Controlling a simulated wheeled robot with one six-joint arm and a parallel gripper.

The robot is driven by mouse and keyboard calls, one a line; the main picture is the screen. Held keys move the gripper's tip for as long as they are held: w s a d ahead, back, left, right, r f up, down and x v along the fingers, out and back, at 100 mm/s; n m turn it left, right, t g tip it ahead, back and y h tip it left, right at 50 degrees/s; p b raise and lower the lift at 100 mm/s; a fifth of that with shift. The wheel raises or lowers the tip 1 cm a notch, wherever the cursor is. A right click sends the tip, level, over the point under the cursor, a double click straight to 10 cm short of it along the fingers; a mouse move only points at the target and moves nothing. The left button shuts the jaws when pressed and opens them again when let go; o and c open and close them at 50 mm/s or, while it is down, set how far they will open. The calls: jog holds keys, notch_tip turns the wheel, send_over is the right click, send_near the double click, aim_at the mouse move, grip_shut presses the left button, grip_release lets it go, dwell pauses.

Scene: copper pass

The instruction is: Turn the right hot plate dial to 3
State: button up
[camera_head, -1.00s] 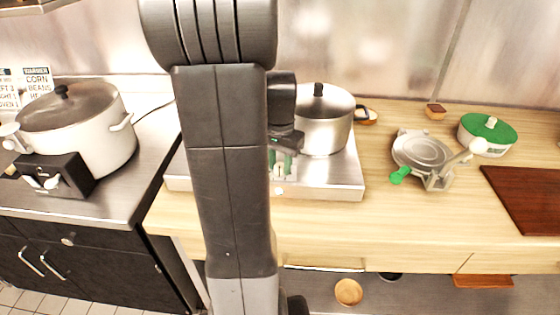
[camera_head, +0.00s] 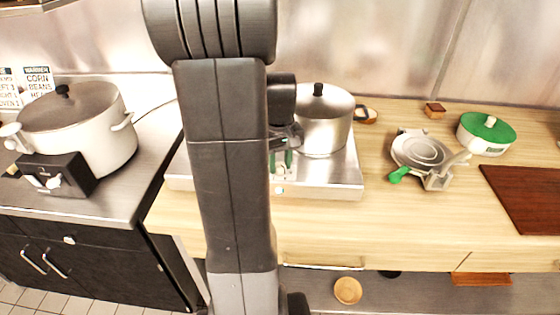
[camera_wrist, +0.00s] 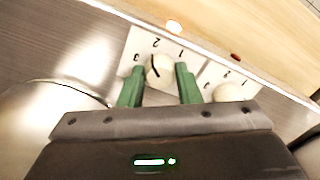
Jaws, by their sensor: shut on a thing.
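The steel hot plate (camera_head: 325,184) sits on the wooden counter, and my arm hides its left part in the head view. In the wrist view its right dial (camera_wrist: 160,72), a round cream knob, is between the green fingers of my gripper (camera_wrist: 158,88). The gripper is shut on this dial. The dial's dark pointer line points up-left in the picture, seemingly between the printed 2 and 3. The left dial (camera_wrist: 228,92) is beside the fingers, apart from them. In the head view my gripper (camera_head: 281,161) is at the hot plate's front, below the pot.
A lidded steel pot (camera_head: 325,122) stands on the hot plate. To the right are a grey waffle-iron-like appliance (camera_head: 424,152), a green-lidded pan (camera_head: 487,131) and a brown board (camera_head: 525,195). A large white pot (camera_head: 100,138) stands at left. The counter front is clear.

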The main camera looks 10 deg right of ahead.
aim_at(280, 165)
jog(key=n, duration=0.3)
jog(key=shift+n, duration=2.2)
jog(key=o, duration=1)
jog(key=shift+c, duration=0.2)
notch_tip(280, 165, up, 14)
jog(key=shift+f, duration=0.1)
notch_tip(280, 165, down, 14)
jog(key=shift+r, duration=0.1)
